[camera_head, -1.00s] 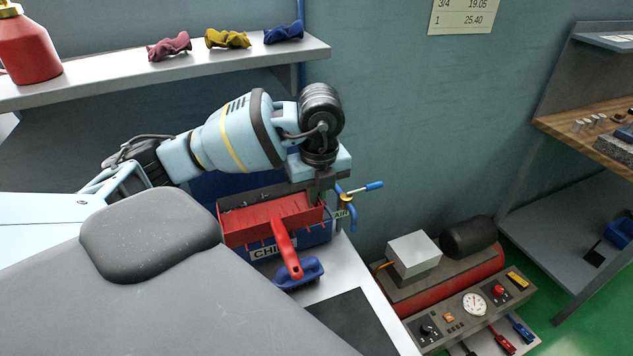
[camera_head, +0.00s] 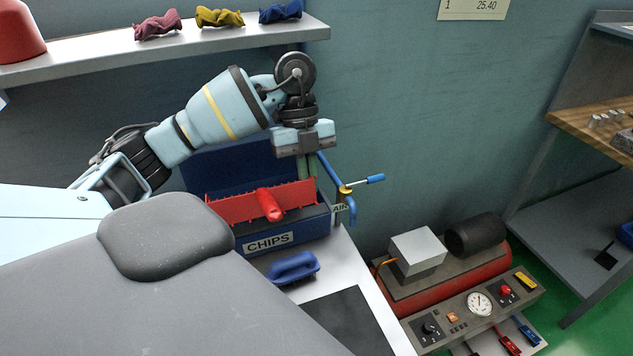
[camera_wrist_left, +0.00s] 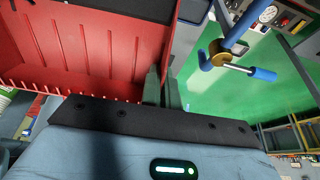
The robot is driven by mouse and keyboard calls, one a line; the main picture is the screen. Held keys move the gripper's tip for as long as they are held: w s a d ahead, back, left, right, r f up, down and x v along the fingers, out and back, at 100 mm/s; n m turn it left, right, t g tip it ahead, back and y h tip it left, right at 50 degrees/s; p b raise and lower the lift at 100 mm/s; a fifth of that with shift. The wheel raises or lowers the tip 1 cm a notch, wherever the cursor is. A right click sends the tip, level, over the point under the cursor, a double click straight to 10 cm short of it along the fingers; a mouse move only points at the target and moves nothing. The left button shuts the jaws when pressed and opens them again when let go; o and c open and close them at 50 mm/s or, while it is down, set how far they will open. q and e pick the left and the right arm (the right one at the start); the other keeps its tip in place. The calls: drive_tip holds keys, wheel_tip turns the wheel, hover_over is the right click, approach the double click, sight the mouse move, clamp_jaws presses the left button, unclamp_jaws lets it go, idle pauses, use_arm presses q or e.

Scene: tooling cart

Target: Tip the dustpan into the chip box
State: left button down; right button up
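The chip box (camera_head: 318,222) is blue, labelled CHIPS, and stands on the cart top with a blue panel upright behind its opening. The red dustpan (camera_head: 235,207) is over the box opening, tilted, its handle (camera_head: 269,204) pointing toward the head camera. My left gripper (camera_head: 308,172) is above the pan's right end, fingers pointing down. In the left wrist view the fingers (camera_wrist_left: 162,88) close on the side edge of the ribbed red pan (camera_wrist_left: 85,45). I see no chips in the visible part of the pan. My right gripper is not in view.
A blue-handled brush (camera_head: 293,267) lies in front of the box. A blue clamp or valve handle (camera_head: 362,183) sticks out just right of my gripper. A shelf with rags (camera_head: 220,17) is above my arm. A compressor (camera_head: 445,260) stands lower right.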

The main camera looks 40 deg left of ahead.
use_arm(q)
drive_tip(key=shift+w+a+r+g+h, duration=0.25)
drive_tip(key=shift+w+a+g+h, duration=0.15)
drive_tip(key=shift+a+h, duration=0.4)
drive_tip(key=shift+w+a+r+g+h+b, duration=0.1)
drive_tip(key=shift+w+a+g+h+b, duration=0.15)
drive_tip(key=shift+h, duration=0.3)
drive_tip(key=shift+w+a+g+h+b, duration=0.1)
drive_tip(key=shift+a+g+h, duration=0.25)
drive_tip(key=shift+h, duration=0.2)
drive_tip(key=shift+w+a+r+h, duration=0.1)
drive_tip(key=shift+a+r+h, duration=0.2)
drive_tip(key=shift+h, duration=0.2)
drive_tip(key=shift+w+a+g, duration=0.1)
drive_tip(key=shift+a+g, duration=0.05)
drive_tip(key=shift+g, duration=0.15)
drive_tip(key=shift+f, duration=0.1)
idle(0.4)
